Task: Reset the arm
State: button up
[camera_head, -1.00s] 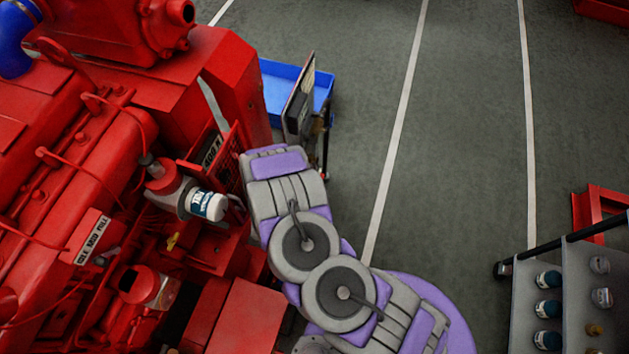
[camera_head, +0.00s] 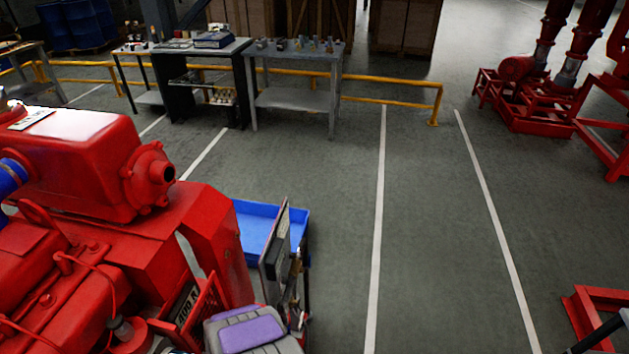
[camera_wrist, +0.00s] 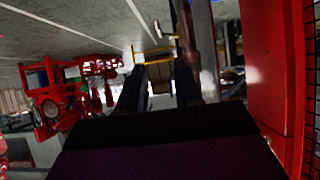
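My arm (camera_head: 250,335), grey with purple pads, shows only in part at the bottom edge of the head view, beside the red diesel pumpset (camera_head: 90,170). The rest of the arm is below the picture. My gripper (camera_wrist: 158,75) shows in the wrist view as two dark fingers standing apart, with floor and a yellow rail visible between them. Nothing shows between the fingers. The gripper is not in the head view. A red panel (camera_wrist: 275,75) stands close on the right of the wrist view.
A cart with a blue tray (camera_head: 255,225) stands close to the right of the pumpset. Workbenches (camera_head: 295,97) and a yellow rail (camera_head: 395,105) are at the back. Red pump equipment (camera_head: 540,110) is at the far right. The middle floor (camera_head: 340,230) is clear.

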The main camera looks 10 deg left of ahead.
jog(key=w+a+r+m+g+y, duration=0.1)
jog(key=a+r+g+y, duration=0.4)
jog(key=a+r, duration=0.45)
jog(key=d+r+n+g+y, duration=0.1)
jog(key=d+r+g, duration=0.1)
jog(key=r, duration=0.6)
jog(key=d+r+n+g+y, duration=0.1)
jog(key=d+r+g, duration=0.1)
jog(key=r, duration=0.5)
jog(key=s+d+r+g+h, duration=0.1)
jog(key=s+d+r, duration=0.4)
jog(key=d, duration=0.5)
jog(key=s+d+r+g+h, duration=0.2)
jog(key=s+d+r, duration=0.3)
jog(key=s+d, duration=0.4)
jog(key=s+d+r+g+h, duration=0.1)
jog(key=s+d+r+h, duration=0.2)
jog(key=d, duration=1)
jog(key=s+r, duration=0.3)
jog(key=shift+s+d, duration=0.25)
jog(key=shift+s, duration=0.15)
